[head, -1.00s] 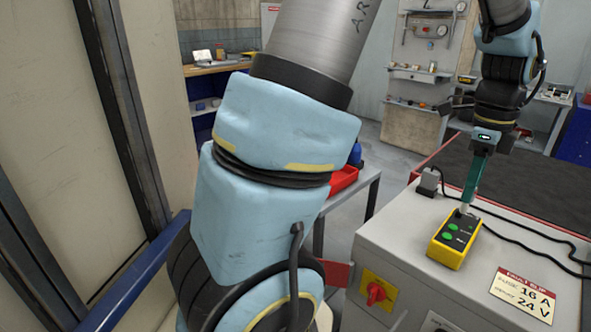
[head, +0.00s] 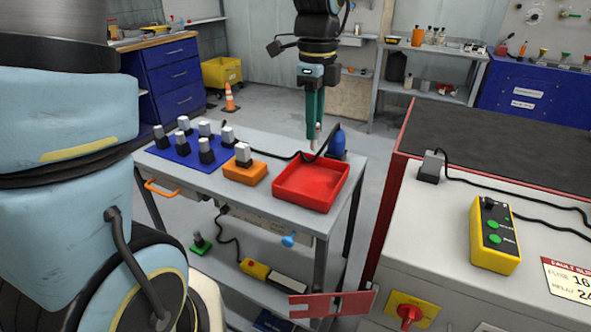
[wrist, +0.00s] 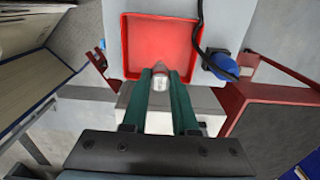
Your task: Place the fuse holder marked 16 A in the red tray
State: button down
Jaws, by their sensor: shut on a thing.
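The red tray (head: 322,205) is square, shallow and empty, on the right end of the grey table. In the wrist view the tips overlap the lower rim of the tray (wrist: 127,72). Several dark fuse holders with grey tops stand on a blue mat (head: 176,155). One more stands on an orange block (head: 244,172).
A blue object (head: 337,142) and a black cable are beside the tray. The grey cabinet (head: 440,220) at right bears a yellow button box (head: 494,240) and a fault slip (head: 572,282) reading 16 and 24. A red flap (head: 333,302) is below the table.

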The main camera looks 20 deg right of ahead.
aim_at(314, 150)
notch_tip(314, 150, down, 9)
jog(key=shift+r+p, duration=0.1)
jog(key=shift+p, duration=0.4)
jog(key=c, duration=0.7)
grip_release()
